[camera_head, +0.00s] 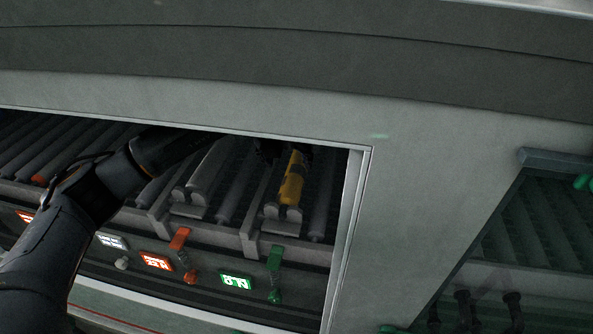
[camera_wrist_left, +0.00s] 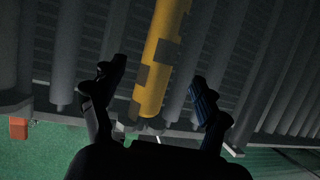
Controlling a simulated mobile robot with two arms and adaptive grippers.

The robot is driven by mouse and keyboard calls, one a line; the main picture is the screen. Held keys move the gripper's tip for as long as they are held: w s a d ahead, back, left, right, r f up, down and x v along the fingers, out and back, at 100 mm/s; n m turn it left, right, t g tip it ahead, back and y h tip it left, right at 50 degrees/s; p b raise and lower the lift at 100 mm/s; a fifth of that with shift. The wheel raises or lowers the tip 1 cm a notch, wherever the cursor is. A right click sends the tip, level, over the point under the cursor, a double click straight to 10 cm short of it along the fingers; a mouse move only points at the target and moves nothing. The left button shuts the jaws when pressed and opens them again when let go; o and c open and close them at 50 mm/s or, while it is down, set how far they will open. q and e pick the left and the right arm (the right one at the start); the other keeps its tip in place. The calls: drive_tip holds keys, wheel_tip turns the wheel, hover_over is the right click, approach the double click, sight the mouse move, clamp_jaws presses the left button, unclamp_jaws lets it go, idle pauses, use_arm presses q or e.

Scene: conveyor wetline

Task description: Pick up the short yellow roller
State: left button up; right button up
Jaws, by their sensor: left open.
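The short yellow roller (camera_head: 291,180) with dark patches lies among grey rollers in the conveyor bed, near the right end of the opening in the head view. It also shows in the left wrist view (camera_wrist_left: 160,62), running from the top edge down between the fingers. My left gripper (camera_wrist_left: 152,92) is open, with one finger on each side of the roller's lower end and no visible grip on it. In the head view my left arm reaches in through the opening; its gripper (camera_head: 268,152) is dark and partly hidden behind the opening's upper edge. My right gripper is not in view.
Grey rollers (camera_head: 232,192) fill the bed on both sides. Below the bed's front edge are an orange lever (camera_head: 180,239) and a green lever (camera_head: 275,258) with lit signs. The opening's right frame (camera_head: 347,235) stands close to the yellow roller. A grey panel (camera_head: 440,130) covers the area above.

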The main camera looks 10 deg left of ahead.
sight(293, 172)
use_arm(q)
drive_tip(key=shift+w+f, duration=0.3)
drive_tip(key=shift+f, duration=0.3)
drive_tip(key=shift+w+d+f, duration=0.1)
drive_tip(key=shift+w+f, duration=0.1)
drive_tip(key=shift+f, duration=0.3)
drive_tip(key=p+x, duration=0.2)
drive_tip(key=x, duration=0.2)
drive_tip(key=shift+s+d+f+p, duration=0.1)
drive_tip(key=shift+s+f+p, duration=0.1)
drive_tip(key=shift+p, duration=0.15)
drive_tip(key=shift+w+f, duration=0.2)
drive_tip(key=shift+f, duration=0.15)
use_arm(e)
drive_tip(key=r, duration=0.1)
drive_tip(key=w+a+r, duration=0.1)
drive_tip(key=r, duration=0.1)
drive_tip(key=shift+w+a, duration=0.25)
use_arm(q)
drive_tip(key=shift+c, duration=0.5)
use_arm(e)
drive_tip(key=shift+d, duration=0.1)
use_arm(q)
drive_tip(key=shift+r, duration=0.1)
drive_tip(key=c, duration=1.3)
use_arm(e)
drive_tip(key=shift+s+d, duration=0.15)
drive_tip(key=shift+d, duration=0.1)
